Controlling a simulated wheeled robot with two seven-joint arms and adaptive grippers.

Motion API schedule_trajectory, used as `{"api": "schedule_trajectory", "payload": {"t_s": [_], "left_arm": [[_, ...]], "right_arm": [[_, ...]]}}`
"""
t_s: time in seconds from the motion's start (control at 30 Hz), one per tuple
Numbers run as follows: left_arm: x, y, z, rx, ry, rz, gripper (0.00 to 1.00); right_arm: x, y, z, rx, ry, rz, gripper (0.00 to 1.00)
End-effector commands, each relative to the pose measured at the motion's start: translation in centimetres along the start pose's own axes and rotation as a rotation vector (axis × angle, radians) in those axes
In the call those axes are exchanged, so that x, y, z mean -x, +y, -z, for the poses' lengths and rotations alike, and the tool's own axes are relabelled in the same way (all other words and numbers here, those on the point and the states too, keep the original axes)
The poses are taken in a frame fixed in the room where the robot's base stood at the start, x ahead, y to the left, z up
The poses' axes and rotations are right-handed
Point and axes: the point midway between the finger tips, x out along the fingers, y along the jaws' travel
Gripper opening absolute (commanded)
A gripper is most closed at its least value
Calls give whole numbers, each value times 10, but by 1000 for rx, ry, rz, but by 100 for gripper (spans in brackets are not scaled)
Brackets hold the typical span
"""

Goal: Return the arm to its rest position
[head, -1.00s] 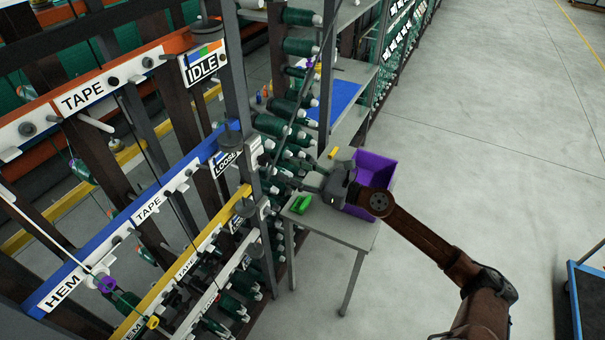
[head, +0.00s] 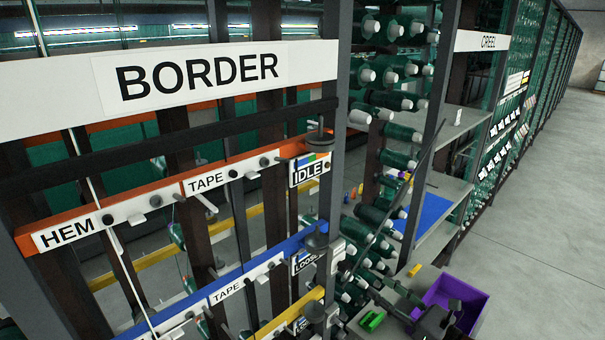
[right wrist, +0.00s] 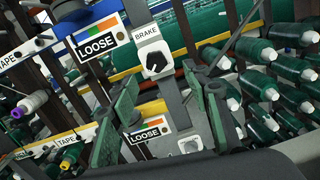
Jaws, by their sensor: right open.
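My right gripper (head: 416,318) shows at the bottom right of the head view, in front of the purple bin and close to the spool rack. Most of my right arm is below the picture. In the right wrist view its two green-padded fingers (right wrist: 168,115) stand apart with nothing held between them. Beyond them are a grey post with LOOSE signs (right wrist: 98,38) and a BRAKE knob (right wrist: 154,61). My left gripper is in neither view.
Several green spools (head: 390,100) jut from the rack. A BORDER sign (head: 200,76) spans the upper left. Open floor (head: 550,230) lies at right.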

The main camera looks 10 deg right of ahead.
Motion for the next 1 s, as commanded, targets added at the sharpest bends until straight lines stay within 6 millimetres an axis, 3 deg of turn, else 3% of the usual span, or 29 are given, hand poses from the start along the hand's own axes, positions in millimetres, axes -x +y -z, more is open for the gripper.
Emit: {"api": "schedule_trajectory", "payload": {"t_s": [0.13,0.23,0.33,0.47,0.57,0.7,0.8,1.0], "left_arm": [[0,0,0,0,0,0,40],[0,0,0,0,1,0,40],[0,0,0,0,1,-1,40],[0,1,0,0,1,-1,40],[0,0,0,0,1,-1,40],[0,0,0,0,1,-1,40],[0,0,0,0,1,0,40],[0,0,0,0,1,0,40]], "right_arm": [[25,-23,3,-413,-182,163,44],[60,-55,23,-780,-331,333,44],[105,-84,66,-1140,-470,527,44],[166,-98,137,-1526,-618,778,44],[209,-89,195,-1774,-713,972,44],[263,-53,269,-2061,-825,1249,44],[290,-22,306,-2198,-881,1415,44],[326,33,350,-2362,-949,1669,44]]}}
